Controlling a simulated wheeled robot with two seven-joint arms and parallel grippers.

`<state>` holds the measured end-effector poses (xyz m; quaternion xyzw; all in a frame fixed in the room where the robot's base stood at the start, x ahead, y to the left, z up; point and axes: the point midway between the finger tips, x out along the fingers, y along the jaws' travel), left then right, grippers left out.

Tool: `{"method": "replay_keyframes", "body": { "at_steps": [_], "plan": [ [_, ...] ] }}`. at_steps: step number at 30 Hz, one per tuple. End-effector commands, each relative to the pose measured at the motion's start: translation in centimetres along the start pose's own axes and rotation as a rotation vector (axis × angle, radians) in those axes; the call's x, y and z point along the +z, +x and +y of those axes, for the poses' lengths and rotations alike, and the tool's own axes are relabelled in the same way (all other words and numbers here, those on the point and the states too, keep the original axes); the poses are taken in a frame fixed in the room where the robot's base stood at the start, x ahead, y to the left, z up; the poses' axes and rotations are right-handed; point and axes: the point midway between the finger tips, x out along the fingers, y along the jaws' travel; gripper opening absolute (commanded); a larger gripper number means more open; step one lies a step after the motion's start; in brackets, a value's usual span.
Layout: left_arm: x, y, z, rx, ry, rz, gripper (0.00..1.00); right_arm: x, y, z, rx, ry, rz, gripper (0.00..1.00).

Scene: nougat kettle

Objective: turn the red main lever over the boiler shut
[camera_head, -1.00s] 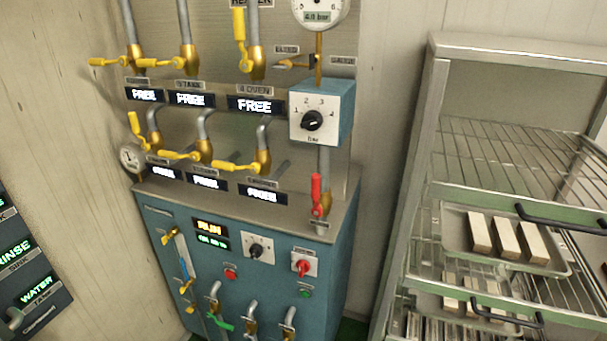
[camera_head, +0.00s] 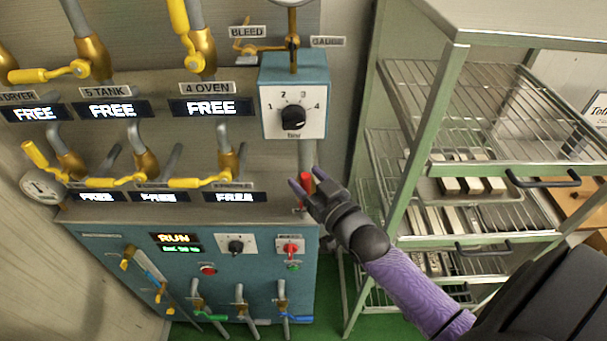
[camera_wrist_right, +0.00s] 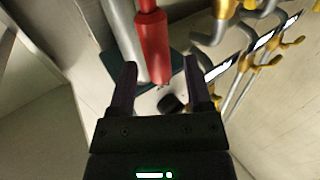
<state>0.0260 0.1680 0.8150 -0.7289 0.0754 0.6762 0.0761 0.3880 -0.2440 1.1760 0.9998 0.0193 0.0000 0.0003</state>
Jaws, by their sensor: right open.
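The red main lever (camera_head: 306,179) stands roughly upright beside its grey pipe, at the right end of the boiler top. My right gripper (camera_head: 309,182) is open in front of it, and its fingers partly hide the lever. In the right wrist view the red lever (camera_wrist_right: 154,45) appears between the two spread fingers of my right gripper (camera_wrist_right: 158,66), alongside the grey pipe. I see a gap between the lever and each finger there. Whether the lever lies fully within the fingers' depth I cannot tell. My left gripper is not in view.
The blue boiler (camera_head: 130,260) has dials and small valves on its front. A dial box (camera_head: 294,97) sits above the lever. Yellow-handled valves (camera_head: 200,182) fill the panel to the left. A metal rack (camera_head: 402,190) with trays stands close on the right.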

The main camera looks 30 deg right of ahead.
Motion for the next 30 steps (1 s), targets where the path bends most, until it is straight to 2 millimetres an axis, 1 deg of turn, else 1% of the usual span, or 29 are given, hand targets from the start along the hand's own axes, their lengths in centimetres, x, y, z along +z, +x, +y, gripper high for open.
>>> {"method": "replay_keyframes", "body": {
  "at_steps": [1,4,11,14,15,20,21,30],
  "plan": [
    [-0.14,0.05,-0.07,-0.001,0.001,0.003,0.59,0.00,0.52,0.01,0.000,0.000,0.001,0.64],
    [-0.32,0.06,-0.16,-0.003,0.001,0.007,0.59,0.02,1.09,-0.01,0.000,0.000,-0.001,0.64],
    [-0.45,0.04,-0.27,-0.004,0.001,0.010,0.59,0.02,1.20,-0.02,0.000,0.000,-0.001,0.64],
    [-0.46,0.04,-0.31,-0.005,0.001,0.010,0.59,0.02,1.19,-0.01,0.000,0.000,-0.002,0.45],
    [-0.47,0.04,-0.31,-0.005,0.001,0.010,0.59,0.02,1.19,-0.01,0.000,0.000,-0.002,0.37],
    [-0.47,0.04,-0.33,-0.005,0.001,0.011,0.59,0.02,1.18,-0.01,0.000,0.000,-0.002,0.03],
    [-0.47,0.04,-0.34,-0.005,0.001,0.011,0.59,0.03,1.17,-0.01,0.000,0.000,-0.002,0.00],
    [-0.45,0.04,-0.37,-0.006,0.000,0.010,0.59,0.03,1.17,-0.01,0.000,0.000,-0.002,0.00]
  ]
}}
